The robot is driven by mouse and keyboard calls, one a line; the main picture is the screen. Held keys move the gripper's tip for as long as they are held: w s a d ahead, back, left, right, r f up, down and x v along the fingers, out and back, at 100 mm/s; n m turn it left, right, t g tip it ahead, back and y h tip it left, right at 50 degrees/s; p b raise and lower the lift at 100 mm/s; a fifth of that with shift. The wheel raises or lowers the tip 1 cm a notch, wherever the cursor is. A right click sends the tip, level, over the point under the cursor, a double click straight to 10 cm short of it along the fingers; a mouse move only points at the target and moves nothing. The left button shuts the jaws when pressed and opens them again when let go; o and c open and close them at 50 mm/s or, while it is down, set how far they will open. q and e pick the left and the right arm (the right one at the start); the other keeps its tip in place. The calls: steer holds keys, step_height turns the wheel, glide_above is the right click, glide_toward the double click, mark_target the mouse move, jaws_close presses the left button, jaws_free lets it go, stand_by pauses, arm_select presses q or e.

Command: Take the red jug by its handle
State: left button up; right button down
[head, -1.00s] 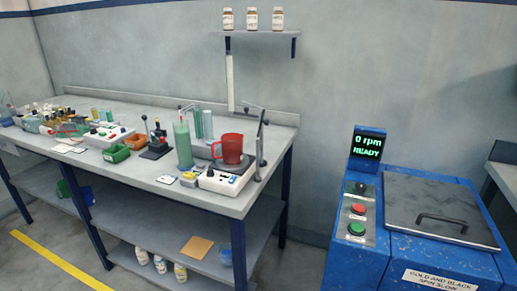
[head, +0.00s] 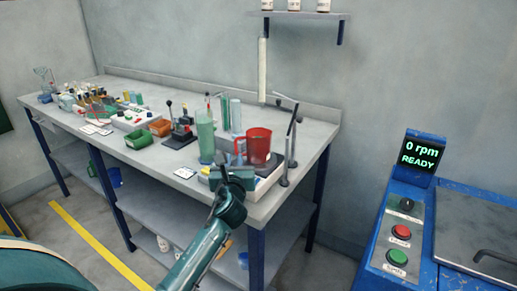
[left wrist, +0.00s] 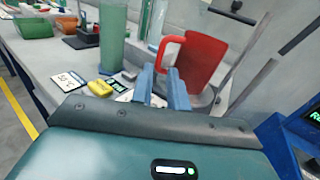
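The red jug (head: 258,147) stands upright on the dark round top of a white bench device (head: 268,184) near the bench's right end. Its handle (head: 240,147) points left. In the left wrist view the jug (left wrist: 200,60) is just beyond my fingers, with the handle (left wrist: 163,48) close to the tips. My left gripper (head: 235,160) reaches up to the bench's front edge in front of the jug. Its two blue fingers (left wrist: 160,75) are apart with a gap between them. I cannot tell whether the handle is between the tips. My right gripper is not in view.
A tall green cylinder (head: 206,137) stands left of the jug, and metal posts (head: 292,140) stand right of it. A yellow object (left wrist: 99,88) and a card (left wrist: 69,80) lie near the gripper. A blue machine (head: 400,225) stands right of the bench.

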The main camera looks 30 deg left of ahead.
mark_target(236, 147)
arm_select(q)
steer(key=x, duration=0.8)
steer(key=shift+d, duration=0.1)
steer(key=shift+c, duration=0.5)
jaws_close()
steer(key=shift+r, duration=0.1)
